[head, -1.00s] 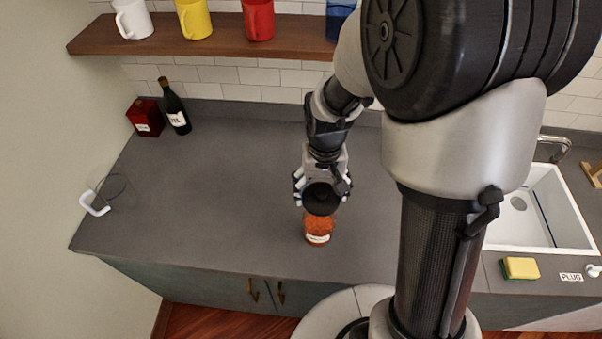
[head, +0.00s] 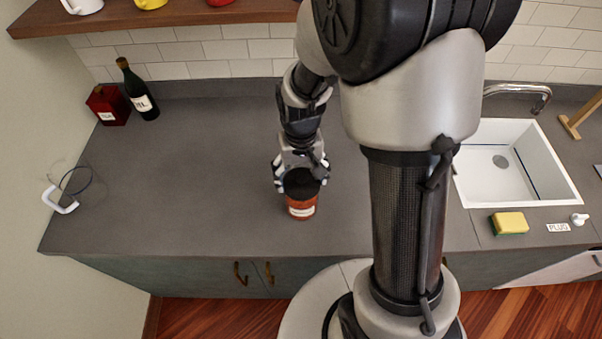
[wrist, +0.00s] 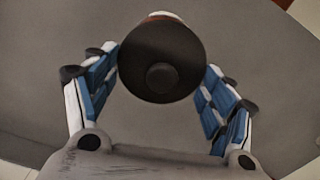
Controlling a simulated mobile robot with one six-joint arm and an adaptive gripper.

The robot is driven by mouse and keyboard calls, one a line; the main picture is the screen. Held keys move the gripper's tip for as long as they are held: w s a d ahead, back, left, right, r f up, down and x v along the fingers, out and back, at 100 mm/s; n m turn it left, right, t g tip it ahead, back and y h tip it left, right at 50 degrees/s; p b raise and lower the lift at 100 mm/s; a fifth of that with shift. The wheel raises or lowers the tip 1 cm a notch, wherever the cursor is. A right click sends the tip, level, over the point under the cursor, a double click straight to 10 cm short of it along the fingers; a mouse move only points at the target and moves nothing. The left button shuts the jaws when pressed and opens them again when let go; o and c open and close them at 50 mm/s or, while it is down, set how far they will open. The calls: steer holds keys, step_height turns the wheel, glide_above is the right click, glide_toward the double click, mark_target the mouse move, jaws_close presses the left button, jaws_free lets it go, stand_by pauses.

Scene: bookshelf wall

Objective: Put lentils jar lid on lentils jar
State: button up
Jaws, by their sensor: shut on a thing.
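The lentils jar (head: 301,209) stands upright on the grey counter, with orange-red contents and a white label. The dark round lid (head: 301,183) is over the jar's top in the head view; I cannot tell whether it rests on the rim or hovers just above. In the wrist view the lid (wrist: 160,76) shows its central knob and hides most of the jar (wrist: 163,15), leaving a sliver of rim and label. My gripper (head: 300,180) is shut on the lid from above, a blue-padded finger on either side of it.
The sink (head: 500,162), sponge (head: 509,223) and plug (head: 580,218) are right. The counter around the jar is clear.

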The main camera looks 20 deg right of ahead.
mark_target(301, 174)
stand_by(0.4)
steer(key=o, duration=1.2)
steer(key=shift+c, duration=0.2)
step_height(301, 174, up, 12)
stand_by(0.3)
